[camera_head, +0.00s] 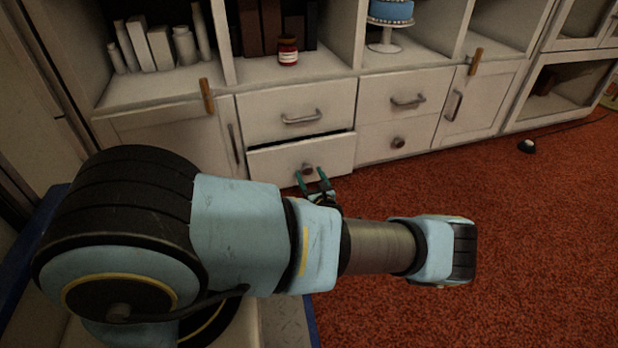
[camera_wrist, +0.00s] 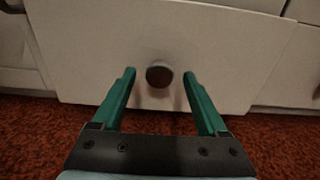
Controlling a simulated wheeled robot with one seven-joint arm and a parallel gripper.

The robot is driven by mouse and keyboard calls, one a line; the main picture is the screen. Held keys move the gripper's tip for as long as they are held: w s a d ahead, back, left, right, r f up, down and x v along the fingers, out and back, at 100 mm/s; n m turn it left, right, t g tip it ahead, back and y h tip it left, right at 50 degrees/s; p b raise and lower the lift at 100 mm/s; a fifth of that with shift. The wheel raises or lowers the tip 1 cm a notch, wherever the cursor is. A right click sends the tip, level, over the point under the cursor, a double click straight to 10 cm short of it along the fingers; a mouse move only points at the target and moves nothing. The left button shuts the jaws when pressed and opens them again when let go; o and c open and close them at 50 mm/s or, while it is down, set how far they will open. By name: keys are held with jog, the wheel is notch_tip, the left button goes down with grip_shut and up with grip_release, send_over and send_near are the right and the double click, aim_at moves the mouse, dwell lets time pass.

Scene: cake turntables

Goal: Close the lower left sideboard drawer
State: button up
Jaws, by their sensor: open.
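The lower left sideboard drawer (camera_head: 275,165) is pulled out a little, with a dark gap along its top edge. Its white front also fills much of the wrist view (camera_wrist: 215,45). A round brown knob (camera_wrist: 159,74) sits on the front; in the head view the knob (camera_head: 307,169) shows just by my fingertips. My gripper (camera_head: 312,174) is open in front of the drawer. In the wrist view its green fingers (camera_wrist: 159,76) point at the front, one on each side of the knob, with space between them and it. Whether the fingertips touch the front, I cannot tell.
The upper left drawer (camera_head: 296,112) above looks shut, as do the two right drawers (camera_head: 405,97). Side cupboards (camera_head: 478,103) flank them. Shelves above hold white containers (camera_head: 160,46), a red jar (camera_head: 288,51) and a blue cake on a stand (camera_head: 385,36).

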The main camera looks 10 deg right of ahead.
jog(key=shift+w, duration=0.55)
jog(key=shift+a, duration=0.1)
grip_shut()
dwell(1.0)
